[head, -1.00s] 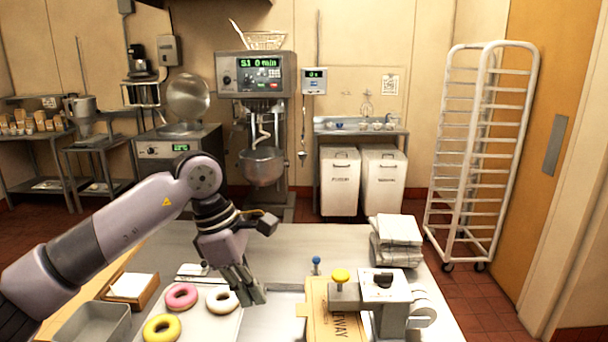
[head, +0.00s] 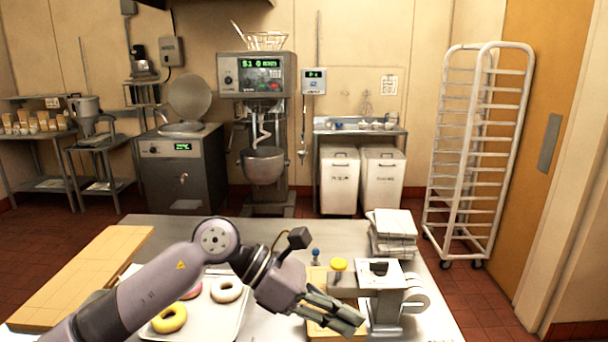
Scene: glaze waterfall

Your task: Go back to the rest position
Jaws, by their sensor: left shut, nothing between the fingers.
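My left gripper (head: 338,314) is shut and empty. It hangs over the worktable (head: 180,226), in front of the wooden board (head: 318,276) and just left of the grey metal device (head: 384,290). It hides part of the board. My left arm crosses the lower left of the view. My right gripper is not in view.
A yellow knob (head: 339,264) and a blue-topped peg (head: 315,256) stand close to the gripper. A stack of folded white cloths (head: 392,232) lies at the table's right. A long wooden plank (head: 85,272) lies at the left. The table's back strip is clear.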

